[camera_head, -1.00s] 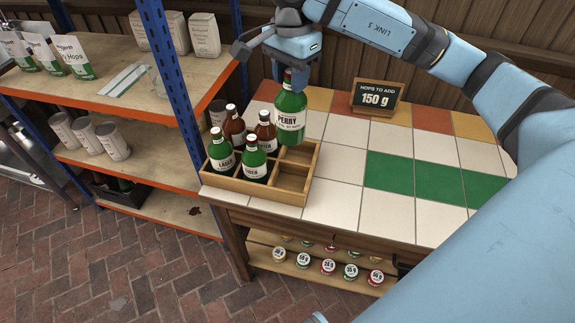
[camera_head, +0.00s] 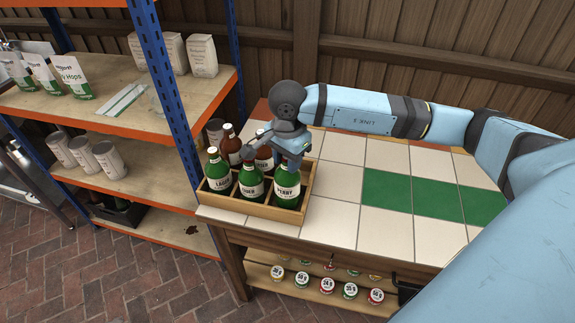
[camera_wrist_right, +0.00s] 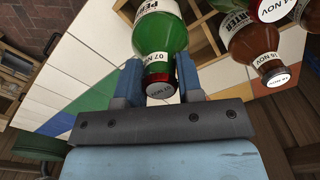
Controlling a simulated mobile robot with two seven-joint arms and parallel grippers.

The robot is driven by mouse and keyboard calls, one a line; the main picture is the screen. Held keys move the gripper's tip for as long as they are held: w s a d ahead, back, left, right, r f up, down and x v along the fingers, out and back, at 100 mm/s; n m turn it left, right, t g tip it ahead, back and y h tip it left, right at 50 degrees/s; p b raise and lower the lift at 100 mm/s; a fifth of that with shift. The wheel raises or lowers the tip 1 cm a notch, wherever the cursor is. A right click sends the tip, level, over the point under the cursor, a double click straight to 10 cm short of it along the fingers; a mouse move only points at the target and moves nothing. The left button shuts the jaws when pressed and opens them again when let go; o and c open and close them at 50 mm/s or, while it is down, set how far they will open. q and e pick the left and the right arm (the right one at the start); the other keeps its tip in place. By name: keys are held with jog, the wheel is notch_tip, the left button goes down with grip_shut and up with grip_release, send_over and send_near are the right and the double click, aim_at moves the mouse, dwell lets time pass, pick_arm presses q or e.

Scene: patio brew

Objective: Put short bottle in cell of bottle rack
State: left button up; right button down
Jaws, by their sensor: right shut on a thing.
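The short bottle (camera_head: 287,188), green with a white "Perry" label, stands about upright at the front right cell of the wooden bottle rack (camera_head: 262,212). Its lower end is partly hidden behind the rack's front wall; I cannot tell whether it touches the floor of the cell. My right gripper (camera_head: 290,150) is above the rack, shut on the bottle's neck. In the right wrist view the bottle (camera_wrist_right: 160,40) is between the fingers of the gripper (camera_wrist_right: 160,85). The rack (camera_wrist_right: 203,14) shows beyond it. My left gripper is not in view.
Two green lager bottles (camera_head: 250,182) fill the front row left of the short bottle. Brown bottles (camera_head: 231,146) stand behind, partly hidden by my gripper. The tiled counter (camera_head: 332,215) is clear on the right. A blue shelf post (camera_head: 165,75) stands close on the left.

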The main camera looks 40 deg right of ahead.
notch_tip(320, 180, down, 2)
jog(key=shift+f, duration=0.15)
jog(key=shift+f, duration=0.2)
jog(key=c, duration=0.8)
grip_release()
jog(key=shift+r, duration=0.1)
